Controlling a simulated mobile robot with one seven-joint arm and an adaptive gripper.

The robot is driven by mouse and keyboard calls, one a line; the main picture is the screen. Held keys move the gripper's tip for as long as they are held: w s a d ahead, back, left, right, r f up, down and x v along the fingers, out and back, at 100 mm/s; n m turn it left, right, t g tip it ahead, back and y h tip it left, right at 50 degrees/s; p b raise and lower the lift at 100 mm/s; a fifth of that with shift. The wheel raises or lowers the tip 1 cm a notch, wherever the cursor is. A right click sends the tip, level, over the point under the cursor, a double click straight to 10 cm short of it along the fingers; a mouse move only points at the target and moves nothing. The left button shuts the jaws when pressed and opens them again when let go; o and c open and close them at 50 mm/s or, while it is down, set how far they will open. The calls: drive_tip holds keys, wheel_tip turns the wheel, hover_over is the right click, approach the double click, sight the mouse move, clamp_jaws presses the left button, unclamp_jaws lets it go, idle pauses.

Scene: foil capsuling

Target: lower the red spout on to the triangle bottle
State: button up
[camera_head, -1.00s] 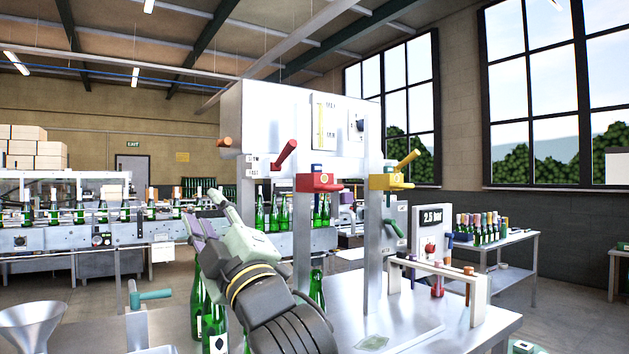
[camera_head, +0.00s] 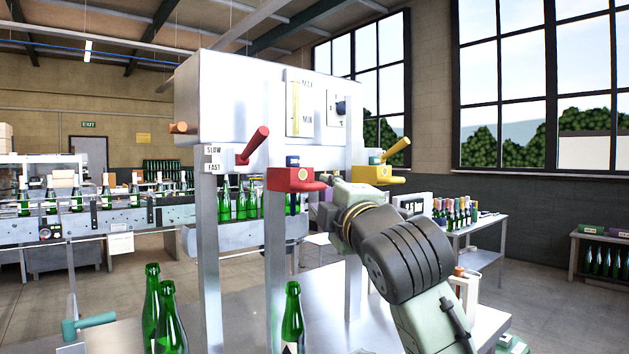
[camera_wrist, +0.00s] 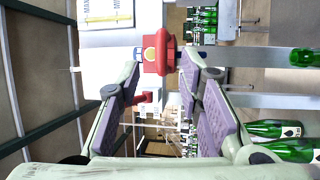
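The red spout (camera_head: 290,179) sits on the filling machine's front post, with its red lever (camera_head: 254,146) above it. My gripper (camera_head: 326,194) is just right of the spout, mostly hidden behind my wrist. In the wrist view, turned sideways, my gripper (camera_wrist: 160,76) is open, and the red spout (camera_wrist: 158,57) shows between and beyond its fingertips. Contact cannot be told. A green bottle (camera_head: 292,320) stands well below the spout; its neck (camera_wrist: 303,57) shows at the wrist view's right edge.
Two green bottles (camera_head: 165,320) stand to the left on the metal table (camera_head: 240,315). A yellow spout (camera_head: 372,175) is close right of my wrist. Steel posts (camera_head: 207,250) flank the work area. A teal-handled fixture (camera_head: 90,325) is at the lower left.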

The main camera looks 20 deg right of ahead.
sight(317, 187)
drive_tip(key=w, duration=0.2)
drive_tip(key=w+p, duration=0.1)
drive_tip(key=w, duration=0.1)
drive_tip(key=w+r+p, duration=0.1)
drive_tip(key=w, duration=0.2)
drive_tip(key=shift+w+d, duration=0.1)
drive_tip(key=shift+d, duration=0.05)
drive_tip(key=shift+c, duration=0.5)
clamp_jaws()
